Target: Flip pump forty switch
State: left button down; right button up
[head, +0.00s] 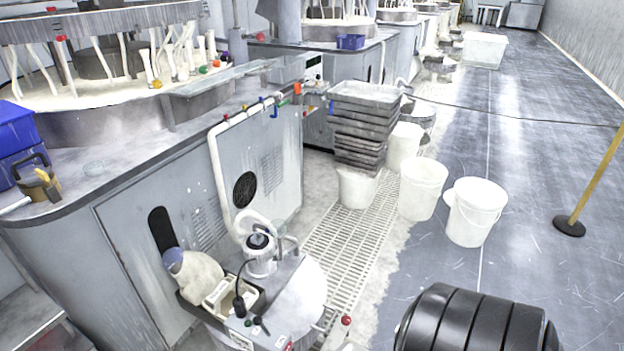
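A pump unit (260,254) with a white rounded body stands on a drum (305,290) at the bottom centre, beside the grey machine cabinet. A small red part (288,346) shows on the drum's front at the bottom edge; I cannot tell whether it is the switch. A red ball-shaped knob (346,320) stands to its right. No number forty is readable. Neither of my grippers shows in the head view.
A black tray (262,300) with small items sits on the drum. White buckets (476,212) and a stack of grey trays (362,125) stand behind it. A black ribbed object (475,325) fills the bottom right. A yellow post (597,175) stands right. The right-hand floor is mostly clear.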

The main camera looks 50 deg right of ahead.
aim_at(257, 320)
jog(key=i+j+z, duration=0.1)
jog(key=z, duration=0.35)
jog(key=i+j+z, duration=0.2)
jog(key=z, duration=0.25)
jog(key=i+j+z, duration=0.1)
jog(key=z, duration=0.4)
jog(key=j+z, duration=0.45)
jog(key=i+j+z, duration=0.1)
jog(key=z, duration=0.35)
jog(key=j, duration=0.05)
